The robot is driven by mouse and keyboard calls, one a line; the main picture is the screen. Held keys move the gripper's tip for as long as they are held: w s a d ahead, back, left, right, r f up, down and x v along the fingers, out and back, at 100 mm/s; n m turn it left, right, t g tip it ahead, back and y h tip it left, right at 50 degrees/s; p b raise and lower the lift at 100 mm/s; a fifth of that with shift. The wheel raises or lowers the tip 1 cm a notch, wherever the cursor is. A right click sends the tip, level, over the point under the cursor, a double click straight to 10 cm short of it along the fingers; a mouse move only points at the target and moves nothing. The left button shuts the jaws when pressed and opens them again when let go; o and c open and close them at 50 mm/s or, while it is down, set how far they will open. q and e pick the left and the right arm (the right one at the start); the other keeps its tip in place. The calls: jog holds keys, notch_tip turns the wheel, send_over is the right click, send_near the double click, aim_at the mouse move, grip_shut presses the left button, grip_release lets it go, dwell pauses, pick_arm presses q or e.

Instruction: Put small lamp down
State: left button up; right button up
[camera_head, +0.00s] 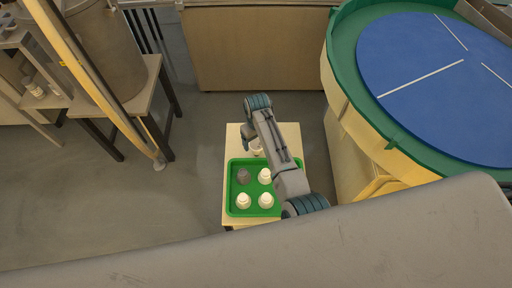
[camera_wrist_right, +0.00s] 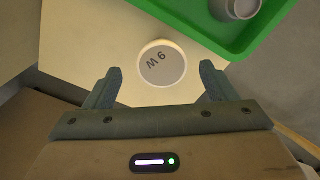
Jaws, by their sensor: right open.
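The small lamp (camera_wrist_right: 162,64) is a white round bulb with "9 W" on its top. It stands on the pale small table (camera_head: 290,138), just beyond the green tray (camera_head: 231,187). In the head view the lamp (camera_head: 256,148) is partly hidden by my right arm. My right gripper (camera_wrist_right: 160,80) is open, with one finger on each side of the lamp and a visible gap to each. In the head view this gripper (camera_head: 250,137) is over the table's far part. My left gripper is not in view.
The tray holds several lamps: a dark grey one (camera_head: 243,177) and white ones (camera_head: 265,176). A round blue-topped table (camera_head: 420,75) with a green rim stands at the right. A large metal drum (camera_head: 105,50) stands at the left. Bare floor lies left of the small table.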

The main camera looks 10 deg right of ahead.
aim_at(256, 144)
jog(key=shift+a+f, duration=0.15)
jog(key=shift+f, duration=2.55)
jog(key=shift+c, duration=0.5)
jog(key=c, duration=1)
